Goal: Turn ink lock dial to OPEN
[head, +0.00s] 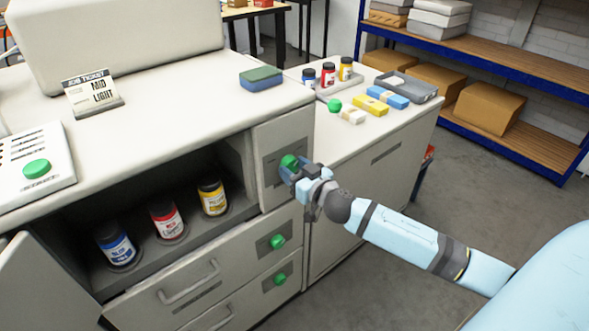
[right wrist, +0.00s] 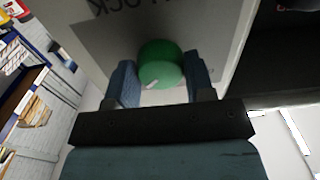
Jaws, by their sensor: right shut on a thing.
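The green ink lock dial (head: 289,161) sits on a grey plate on the cabinet's upper right front panel. My right gripper (head: 291,171) is at the dial, with its arm coming in from the right. In the right wrist view the dial (right wrist: 160,64) lies between the two blue fingers of my right gripper (right wrist: 161,82), which are shut on it. A short pale mark shows on the dial's face. My left gripper is not in view.
An open compartment holds blue (head: 116,244), red (head: 168,221) and yellow (head: 212,197) ink bottles. Drawers with green knobs (head: 277,241) lie below the dial. A side counter (head: 340,144) holds bottles, blocks and a tray (head: 407,88). Floor is clear at right.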

